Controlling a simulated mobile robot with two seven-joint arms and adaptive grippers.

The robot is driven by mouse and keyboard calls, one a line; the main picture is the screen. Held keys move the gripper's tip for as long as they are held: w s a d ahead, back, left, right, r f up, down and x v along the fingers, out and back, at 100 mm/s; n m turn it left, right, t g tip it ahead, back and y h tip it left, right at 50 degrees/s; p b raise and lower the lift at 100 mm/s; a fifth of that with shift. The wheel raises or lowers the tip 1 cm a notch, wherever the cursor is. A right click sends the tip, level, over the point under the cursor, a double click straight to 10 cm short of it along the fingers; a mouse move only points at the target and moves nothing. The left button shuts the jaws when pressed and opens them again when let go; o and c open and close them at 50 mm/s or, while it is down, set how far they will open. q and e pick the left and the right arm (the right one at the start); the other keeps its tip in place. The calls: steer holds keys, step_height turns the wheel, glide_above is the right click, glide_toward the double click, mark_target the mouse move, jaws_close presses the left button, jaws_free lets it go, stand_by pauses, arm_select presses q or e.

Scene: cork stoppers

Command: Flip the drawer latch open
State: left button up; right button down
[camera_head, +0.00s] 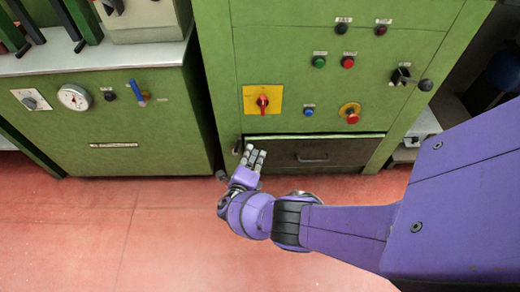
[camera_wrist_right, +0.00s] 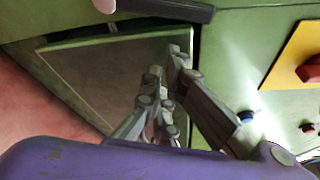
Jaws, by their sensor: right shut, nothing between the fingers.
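The dark brown drawer front (camera_head: 330,153) sits low in the green cabinet, with a bar handle on it. What looks like the latch (camera_head: 237,147) is a small dark lever at the drawer's left edge. In the right wrist view the latch (camera_wrist_right: 165,9) shows at the top as a dark bar with a pale end, partly cut off by the frame. My right gripper (camera_head: 256,153) is shut and empty, in front of the drawer's left part, just right of the latch. Its fingers (camera_wrist_right: 168,65) look apart from the latch. My left gripper is out of view.
Above the drawer are a red switch on a yellow plate (camera_head: 263,100), a blue button (camera_head: 308,112) and a red stop button (camera_head: 351,113). A black-knobbed lever (camera_head: 424,85) juts out at right. A second green cabinet (camera_head: 110,120) stands left. The red floor in front is clear.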

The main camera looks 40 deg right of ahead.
steer(key=shift+s+d+f, duration=0.1)
steer(key=shift+s+d, duration=0.4)
steer(key=shift+d, duration=0.4)
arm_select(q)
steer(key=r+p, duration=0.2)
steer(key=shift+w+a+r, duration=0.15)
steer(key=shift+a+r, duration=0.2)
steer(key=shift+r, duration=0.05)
arm_select(e)
steer(key=f+v, duration=0.1)
steer(key=v, duration=0.9)
steer(key=shift+a+r, duration=0.2)
steer(key=shift+a, duration=0.25)
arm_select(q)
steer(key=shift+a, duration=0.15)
arm_select(e)
steer(key=shift+w, duration=0.15)
steer(key=shift+d, duration=0.1)
